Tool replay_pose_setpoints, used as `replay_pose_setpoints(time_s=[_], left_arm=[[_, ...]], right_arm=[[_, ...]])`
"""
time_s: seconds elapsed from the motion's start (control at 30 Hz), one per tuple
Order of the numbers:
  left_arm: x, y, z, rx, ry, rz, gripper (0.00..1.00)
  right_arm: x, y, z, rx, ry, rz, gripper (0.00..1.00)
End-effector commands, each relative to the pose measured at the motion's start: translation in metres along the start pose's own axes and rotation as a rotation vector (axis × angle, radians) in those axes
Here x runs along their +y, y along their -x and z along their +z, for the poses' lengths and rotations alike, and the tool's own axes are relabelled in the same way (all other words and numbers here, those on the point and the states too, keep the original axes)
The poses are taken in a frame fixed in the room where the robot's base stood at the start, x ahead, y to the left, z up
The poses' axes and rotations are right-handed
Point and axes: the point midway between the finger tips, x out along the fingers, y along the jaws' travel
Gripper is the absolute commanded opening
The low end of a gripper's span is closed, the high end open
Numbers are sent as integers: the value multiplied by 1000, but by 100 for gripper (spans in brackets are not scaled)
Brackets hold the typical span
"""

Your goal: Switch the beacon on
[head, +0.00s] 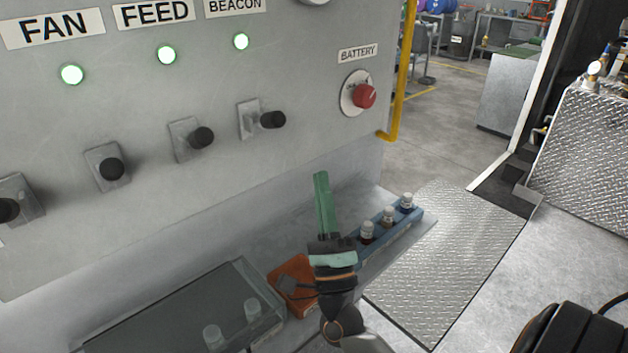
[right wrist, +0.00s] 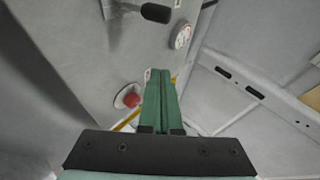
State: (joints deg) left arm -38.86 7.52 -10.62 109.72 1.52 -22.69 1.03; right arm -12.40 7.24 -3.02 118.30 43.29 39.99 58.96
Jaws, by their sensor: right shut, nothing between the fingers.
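A black lever tip (right wrist: 155,12), probably the same one, shows at the top of the right wrist view. My right gripper (head: 321,178) has its green fingers shut and empty, below and to the right of the beacon lever, apart from it. It also shows in the right wrist view (right wrist: 160,75). My left gripper is not in view.
A red BATTERY knob (head: 364,96) sits right of the beacon switch, beside a yellow pipe (head: 402,70). The FEED lever (head: 201,138) and FAN lever (head: 112,169) are to the left. Below are a blue tray (head: 418,221) with small bottles and an orange object (head: 289,283).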

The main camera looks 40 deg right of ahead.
Motion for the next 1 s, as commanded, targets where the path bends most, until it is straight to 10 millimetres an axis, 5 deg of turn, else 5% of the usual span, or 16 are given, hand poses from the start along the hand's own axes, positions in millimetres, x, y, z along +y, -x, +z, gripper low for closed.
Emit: replay_pose_setpoints(time_s=[0.33,0.6,1.0], left_arm=[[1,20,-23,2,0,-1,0],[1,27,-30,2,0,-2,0],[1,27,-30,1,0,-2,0]], right_arm=[[-2,-78,2,0,2,-1,0],[0,-82,34,0,2,3,0],[1,-82,40,-2,3,3,0]])
